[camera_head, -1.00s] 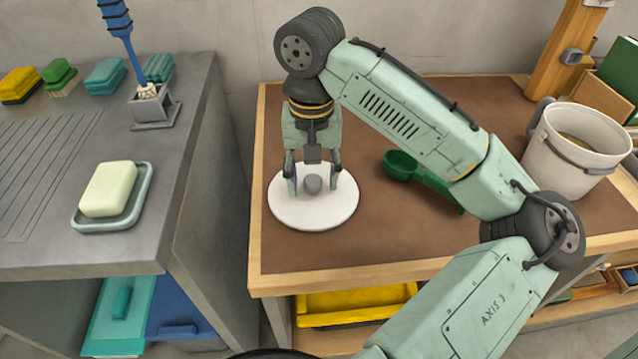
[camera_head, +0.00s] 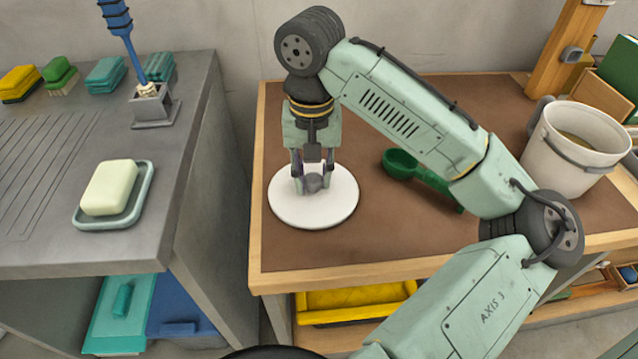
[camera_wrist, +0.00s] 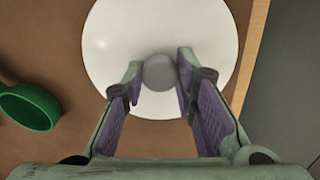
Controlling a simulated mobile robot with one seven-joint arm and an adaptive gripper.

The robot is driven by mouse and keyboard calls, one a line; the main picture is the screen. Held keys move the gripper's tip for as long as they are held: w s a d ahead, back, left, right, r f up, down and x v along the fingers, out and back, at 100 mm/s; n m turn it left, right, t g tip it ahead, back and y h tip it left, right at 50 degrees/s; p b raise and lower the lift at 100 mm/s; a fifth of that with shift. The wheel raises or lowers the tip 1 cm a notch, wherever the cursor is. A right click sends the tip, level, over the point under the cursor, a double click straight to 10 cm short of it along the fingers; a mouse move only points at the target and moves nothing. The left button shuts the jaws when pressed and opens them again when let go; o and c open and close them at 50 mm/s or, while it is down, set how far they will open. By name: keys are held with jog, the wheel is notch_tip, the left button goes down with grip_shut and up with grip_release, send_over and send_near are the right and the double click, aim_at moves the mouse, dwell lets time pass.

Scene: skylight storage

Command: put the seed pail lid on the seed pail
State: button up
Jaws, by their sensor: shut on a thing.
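The seed pail lid (camera_head: 335,206) is a round white disc with a grey knob in its middle. It lies flat on the brown bench top near the left edge. My gripper (camera_head: 312,183) points down over the lid and is shut on the knob (camera_wrist: 159,73). In the wrist view the fingers stand on both sides of the knob, and the white lid (camera_wrist: 115,45) spreads out beyond them. The seed pail (camera_head: 565,163) is a white bucket with a grey handle at the right of the bench. It is open at the top, with brownish contents inside.
A green scoop (camera_head: 402,162) lies on the bench between lid and pail, partly under my arm. A wooden post (camera_head: 565,45) and green book-like items (camera_head: 622,70) stand behind the pail. A grey counter (camera_head: 200,130) with a soap dish (camera_head: 140,207) is at left, across a gap.

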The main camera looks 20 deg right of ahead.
aim_at(313, 178)
jog(key=shift+r+p, duration=0.45)
jog(key=shift+p, duration=0.1)
grip_shut()
dwell(0.4)
jog(key=shift+r+p, duration=1.65)
jog(key=shift+p, duration=0.4)
jog(key=shift+r, duration=0.1)
